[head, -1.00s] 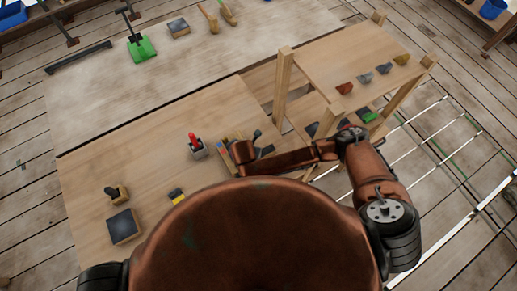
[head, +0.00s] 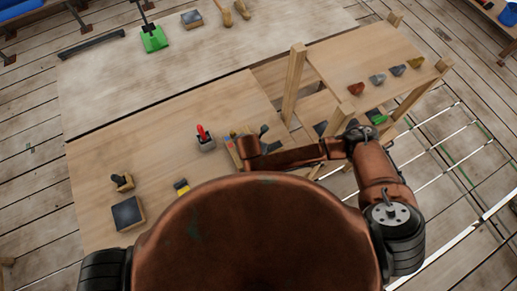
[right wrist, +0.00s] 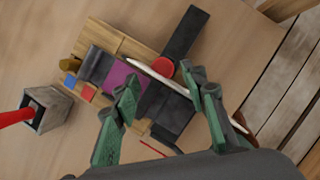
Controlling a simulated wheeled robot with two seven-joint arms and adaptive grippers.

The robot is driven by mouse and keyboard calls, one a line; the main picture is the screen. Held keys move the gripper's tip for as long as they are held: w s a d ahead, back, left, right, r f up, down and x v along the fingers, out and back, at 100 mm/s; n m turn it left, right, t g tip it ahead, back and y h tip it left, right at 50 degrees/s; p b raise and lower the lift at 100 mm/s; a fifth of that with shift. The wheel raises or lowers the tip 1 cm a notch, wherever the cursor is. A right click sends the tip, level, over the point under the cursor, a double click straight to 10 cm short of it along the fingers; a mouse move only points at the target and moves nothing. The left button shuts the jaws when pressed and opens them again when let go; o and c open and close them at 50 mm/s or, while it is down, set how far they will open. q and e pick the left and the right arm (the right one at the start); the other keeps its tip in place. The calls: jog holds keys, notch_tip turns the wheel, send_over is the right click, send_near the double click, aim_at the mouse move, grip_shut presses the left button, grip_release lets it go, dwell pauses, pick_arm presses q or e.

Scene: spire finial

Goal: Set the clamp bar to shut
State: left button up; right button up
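A wooden fixture (right wrist: 122,42) lies on the bench in the right wrist view, with a purple block, dark grey blocks and a red round knob (right wrist: 163,67). A long dark bar (right wrist: 185,35) sticks out from its far side, seemingly the clamp bar; I cannot tell its setting. My right gripper (right wrist: 160,82) is open above the fixture, its green fingers apart. A pale pointed stick (right wrist: 160,78) shows between and under the fingers. In the head view the fixture (head: 232,146) is largely hidden by my right arm. My left gripper is out of view.
A grey holder with a red handle (head: 203,138) stands left of the fixture. A dark-topped block (head: 127,213) and a stamp-like piece (head: 122,182) lie farther left. A raised wooden shelf (head: 365,60) with several coloured lumps stands right.

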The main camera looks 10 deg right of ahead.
jog(key=v, duration=0.9)
jog(key=shift+r, duration=0.3)
jog(key=shift+s, duration=0.1)
